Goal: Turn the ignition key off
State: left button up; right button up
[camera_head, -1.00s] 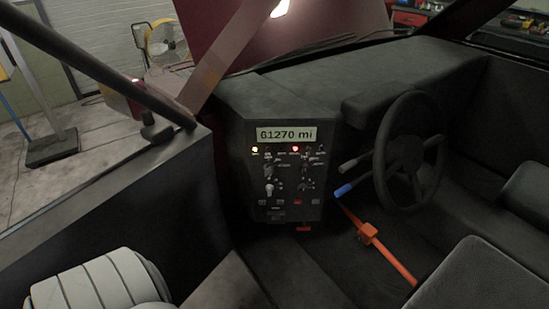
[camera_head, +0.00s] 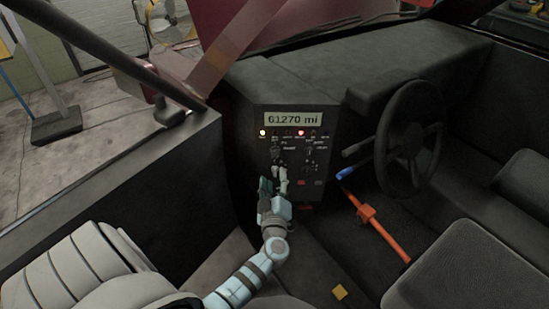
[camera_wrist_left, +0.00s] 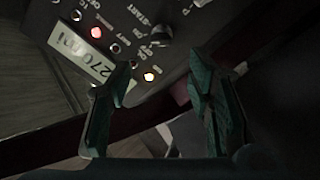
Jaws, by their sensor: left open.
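The dashboard panel (camera_head: 312,195) has a lit display (camera_head: 292,119) reading 61270 mi and two lit lamps, one amber and one red. A dark switch (camera_head: 275,153) sits below the amber lamp. In the left wrist view it looks like a dark knob (camera_wrist_left: 160,35) beside lettering that includes START; its exact turn is unclear. My left gripper (camera_head: 273,186) is open just in front of the panel's lower left. Its two green fingers (camera_wrist_left: 160,100) are apart in the left wrist view, with nothing seen held between them. My right gripper is not in view.
A steering wheel (camera_head: 410,145) and a blue-tipped lever (camera_head: 345,173) are right of the panel. An orange bar (camera_head: 385,238) slants across the floor. Seats (camera_head: 445,275) are at lower right. The black door edge (camera_head: 170,165) lies left.

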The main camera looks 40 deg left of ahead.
aim_at(275, 158)
pick_arm(q)
jog(key=b+x, duration=0.2)
jog(key=x, duration=0.8)
jog(key=shift+f+b, duration=0.15)
jog(key=shift+b, duration=0.15)
jog(key=shift+c, duration=0.6)
grip_shut()
